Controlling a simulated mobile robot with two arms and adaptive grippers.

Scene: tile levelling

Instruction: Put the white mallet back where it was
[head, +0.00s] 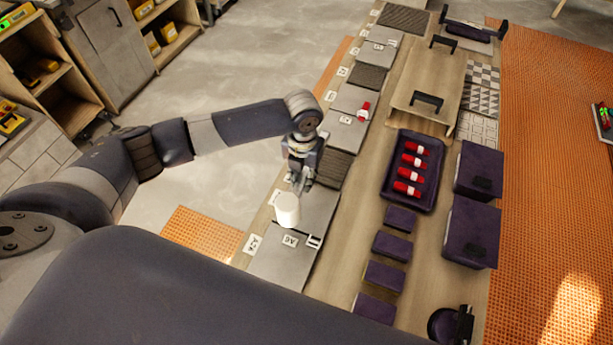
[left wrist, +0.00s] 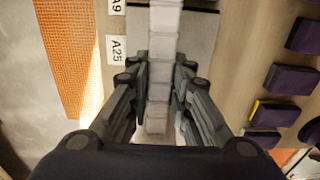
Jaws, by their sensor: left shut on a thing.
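The white mallet (head: 287,210) shows in the head view as a white cylindrical head just below my left gripper (head: 300,182), over the grey tiles at the near end of the bench. In the left wrist view a white, segmented length of the mallet (left wrist: 160,75) runs between the two dark fingers. My left gripper (left wrist: 158,105) is shut on it. Whether the mallet's head touches the tile under it I cannot tell. My right gripper is in neither view.
A purple tray (head: 412,172) holds several red-and-white pieces. Several purple blocks (head: 392,246) line the bench nearer to me, with larger purple boxes (head: 470,232) to the right. Another red-and-white piece (head: 363,112) lies on a far tile. Paper labels (left wrist: 117,50) line the tiles' left edge.

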